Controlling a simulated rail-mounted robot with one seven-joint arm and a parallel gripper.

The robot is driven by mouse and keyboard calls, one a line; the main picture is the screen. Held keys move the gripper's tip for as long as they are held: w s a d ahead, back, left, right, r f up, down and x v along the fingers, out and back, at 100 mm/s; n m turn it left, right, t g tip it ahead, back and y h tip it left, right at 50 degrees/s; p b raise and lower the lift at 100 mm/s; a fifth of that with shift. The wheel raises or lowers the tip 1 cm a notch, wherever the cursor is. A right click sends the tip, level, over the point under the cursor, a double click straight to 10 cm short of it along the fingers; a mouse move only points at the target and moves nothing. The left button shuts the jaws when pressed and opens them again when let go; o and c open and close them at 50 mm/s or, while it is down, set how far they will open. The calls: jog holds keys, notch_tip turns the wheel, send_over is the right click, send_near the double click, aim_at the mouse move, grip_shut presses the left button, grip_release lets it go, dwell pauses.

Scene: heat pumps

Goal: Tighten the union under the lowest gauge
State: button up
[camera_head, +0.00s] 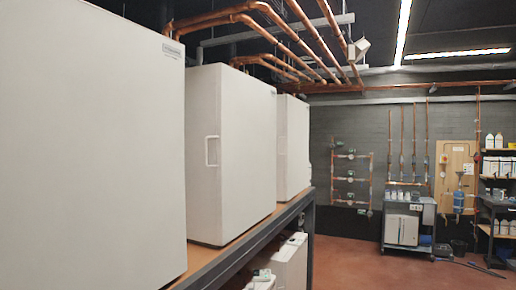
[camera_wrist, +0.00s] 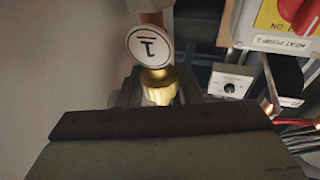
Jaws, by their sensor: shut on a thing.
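In the wrist view, a ribbed brass nut (camera_wrist: 159,90), apparently the union, sits between the dark jaws of my gripper (camera_wrist: 160,98), which is shut on it. A white round disc (camera_wrist: 150,46) with a dark rim and a mark like a "1" is just above the nut. A short copper-coloured pipe (camera_wrist: 152,18) shows behind the disc. Whether the disc is a gauge or a tag, I cannot tell. The wide dark gripper body hides what lies below the nut. In the head view, neither my gripper nor this nut can be made out.
Right of my gripper are a grey box with a black knob (camera_wrist: 230,84), a red switch (camera_wrist: 300,14) labelled heat pump 2, and loose wires. A pale surface fills the left. In the head view, white cabinets (camera_head: 232,150) stand on a rack, with open red floor (camera_head: 365,262) beyond.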

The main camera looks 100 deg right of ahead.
jog(key=o, duration=1.2)
jog(key=shift+f, duration=0.1)
grip_shut()
grip_release()
grip_shut()
